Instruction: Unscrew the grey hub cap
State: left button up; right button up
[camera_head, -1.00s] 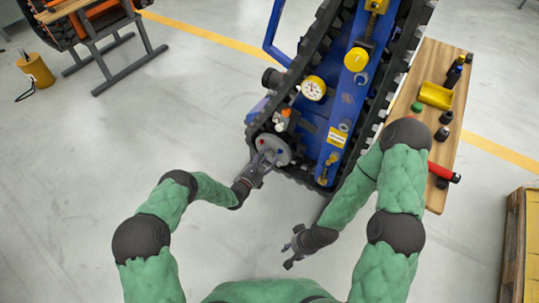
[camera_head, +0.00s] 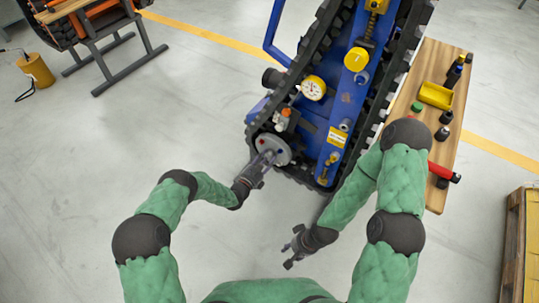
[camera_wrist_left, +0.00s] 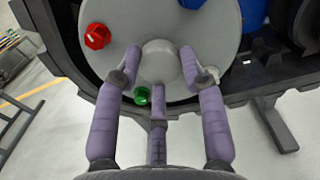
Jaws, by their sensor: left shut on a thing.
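The grey hub cap (camera_wrist_left: 160,62) sits at the middle of a round grey disc (camera_wrist_left: 225,45) on the end of the blue tracked carrier (camera_head: 345,100). My left gripper (camera_head: 268,160) reaches up to the disc, and in the left wrist view its fingers (camera_wrist_left: 160,75) are closed around the hub cap from both sides, with a third finger below. In the head view the cap is hidden by the gripper. My right gripper (camera_head: 292,248) hangs low over the floor, away from the carrier, holding nothing I can see; its fingers look spread.
The disc carries red (camera_wrist_left: 97,36), green (camera_wrist_left: 142,95) and blue (camera_wrist_left: 193,3) knobs around the hub. A black track (camera_head: 300,60) runs beside it. A wooden bench (camera_head: 440,125) with a yellow tray (camera_head: 435,95) stands right.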

pick_arm(q)
jog(key=n, duration=0.4)
jog(key=shift+n, duration=0.3)
jog(key=n, duration=0.3)
jog(key=shift+n, duration=0.3)
jog(key=shift+n, duration=0.3)
jog(key=n, duration=0.7)
jog(key=shift+n, duration=1.3)
